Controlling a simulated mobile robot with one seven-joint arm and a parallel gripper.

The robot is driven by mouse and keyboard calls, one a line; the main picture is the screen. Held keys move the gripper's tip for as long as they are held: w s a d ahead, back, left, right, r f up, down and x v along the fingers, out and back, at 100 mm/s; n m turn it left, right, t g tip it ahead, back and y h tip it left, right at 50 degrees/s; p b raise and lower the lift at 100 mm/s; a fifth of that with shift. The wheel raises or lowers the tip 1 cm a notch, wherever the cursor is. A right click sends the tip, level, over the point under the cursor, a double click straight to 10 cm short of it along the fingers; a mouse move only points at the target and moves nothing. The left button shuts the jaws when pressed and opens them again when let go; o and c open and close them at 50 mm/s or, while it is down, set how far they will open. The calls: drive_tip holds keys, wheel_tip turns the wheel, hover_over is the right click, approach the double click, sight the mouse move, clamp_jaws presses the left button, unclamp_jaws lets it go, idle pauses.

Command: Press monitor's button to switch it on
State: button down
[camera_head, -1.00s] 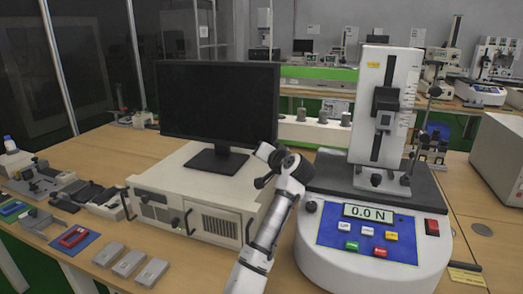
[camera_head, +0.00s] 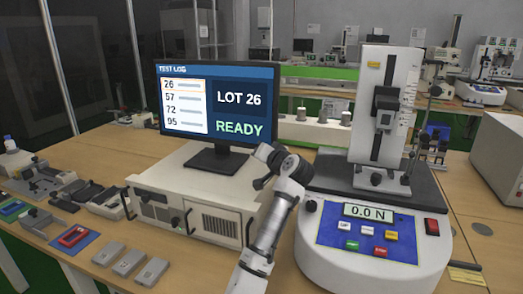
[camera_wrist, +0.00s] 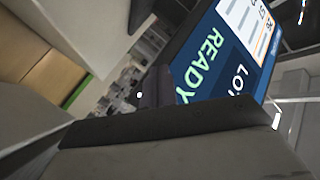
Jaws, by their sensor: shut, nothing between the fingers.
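The monitor (camera_head: 217,103) stands on a white rack box and its screen is lit. It shows "TEST LOG", a list of numbers, "LOT 26" and a green "READY". In the wrist view the lit screen (camera_wrist: 228,48) appears turned on its side, close by. My gripper (camera_head: 265,160) is at the monitor's lower right corner, above the box's right side. It is shut and empty; its fingers are hard to make out. I cannot make out the monitor's button, nor tell whether my gripper touches the monitor.
The white rack box (camera_head: 212,222) with front handles is left of my arm. A force tester (camera_head: 372,235) reading "0.0 N" stands close on the right. Grey blocks (camera_head: 130,262) and small fixtures lie at the left front. Bare wooden table (camera_head: 110,147) shows behind the fixtures.

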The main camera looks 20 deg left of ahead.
drive_tip(key=s, duration=0.6)
drive_tip(key=shift+a+r+b, duration=0.15)
drive_tip(key=shift+r+b, duration=0.1)
drive_tip(key=shift+b, duration=0.05)
idle(0.5)
